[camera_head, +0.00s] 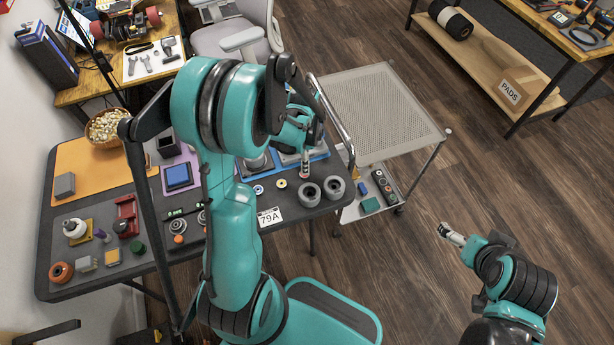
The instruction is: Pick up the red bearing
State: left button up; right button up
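My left gripper (303,174) points down over the right end of the dark table. A small red patch shows at its fingertips, in line with a blue-centred bearing (258,189) and a yellow-centred bearing (281,183). This patch may be the red bearing, but it is too small to tell, and I cannot tell whether the fingers hold it. My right gripper (443,230) is over the wooden floor, away from the table, with nothing clearly held. Its finger opening is too small to judge.
Two grey rings (308,195) (335,187) stand just right of and in front of the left gripper. A red bracket (126,212) and an orange ring (60,272) are on the table's left. A perforated cart (375,110) stands to the right. Floor around my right gripper is clear.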

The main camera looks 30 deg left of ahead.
pick_arm(q)
notch_tip(320, 180, down, 7)
jog(key=shift+r+b, duration=0.1)
jog(key=shift+b, duration=1.1)
jog(key=c, duration=1.2)
